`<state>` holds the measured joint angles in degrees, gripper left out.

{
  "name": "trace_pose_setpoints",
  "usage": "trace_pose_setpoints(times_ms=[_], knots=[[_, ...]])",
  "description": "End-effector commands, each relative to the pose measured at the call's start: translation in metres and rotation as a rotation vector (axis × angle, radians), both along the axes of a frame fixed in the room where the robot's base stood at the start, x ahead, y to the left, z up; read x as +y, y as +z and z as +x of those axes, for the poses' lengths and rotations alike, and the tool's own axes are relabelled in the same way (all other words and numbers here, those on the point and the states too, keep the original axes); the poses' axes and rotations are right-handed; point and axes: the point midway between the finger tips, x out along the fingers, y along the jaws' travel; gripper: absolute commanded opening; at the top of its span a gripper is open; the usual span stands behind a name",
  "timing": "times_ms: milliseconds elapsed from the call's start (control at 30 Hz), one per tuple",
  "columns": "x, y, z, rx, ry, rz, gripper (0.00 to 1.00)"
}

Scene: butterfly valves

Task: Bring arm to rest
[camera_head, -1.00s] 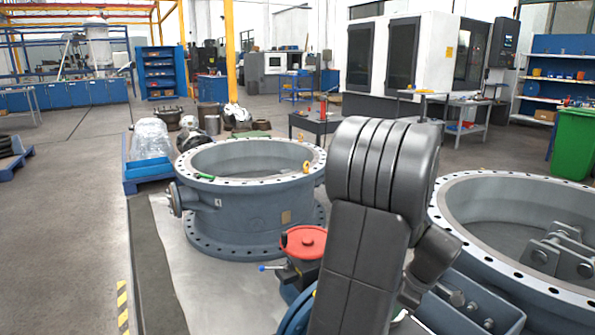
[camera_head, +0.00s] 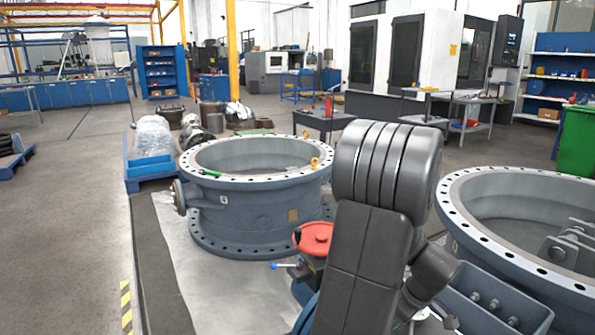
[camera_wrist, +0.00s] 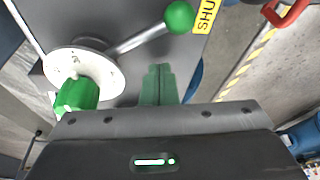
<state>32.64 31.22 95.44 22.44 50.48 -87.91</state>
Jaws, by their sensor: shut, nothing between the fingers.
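My gripper (camera_wrist: 158,84) shows in the wrist view with its two green fingers together and nothing between them. It hangs over a grey surface, which carries a lever with a green ball knob (camera_wrist: 180,16). The lever runs from a white round hub (camera_wrist: 85,72) with a green part at left. A yellow label (camera_wrist: 207,14) reading "SHU" is at the top. In the head view my dark arm (camera_head: 375,230) stands bent in front of the valves; my gripper is not visible there. I cannot tell whether the fingers touch the grey surface.
A large flanged valve body (camera_head: 255,215) stands left of my arm and another (camera_head: 470,225) to the right. A red handwheel (camera_head: 313,238) is close beside my arm. A blue pallet (camera_head: 150,180) lies at left. Open floor (camera_head: 65,230) extends along the left.

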Motion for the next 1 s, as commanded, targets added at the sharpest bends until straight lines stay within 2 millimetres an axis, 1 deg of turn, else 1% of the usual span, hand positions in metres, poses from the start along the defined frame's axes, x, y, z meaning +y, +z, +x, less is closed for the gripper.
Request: trace_pose_setpoints(times_ms=[33,200,600,800,1000], knots=[[0.002,0.003,0.003,0.001,-0.034,0.0,0.0],[0.006,0.003,0.01,0.002,-0.164,0.001,0.0],[0.011,0.005,0.03,0.004,-0.45,0.0,0.0],[0.011,0.004,0.038,0.003,-0.553,0.0,0.0],[0.01,0.001,0.041,0.001,-0.612,0.0,0.0]])
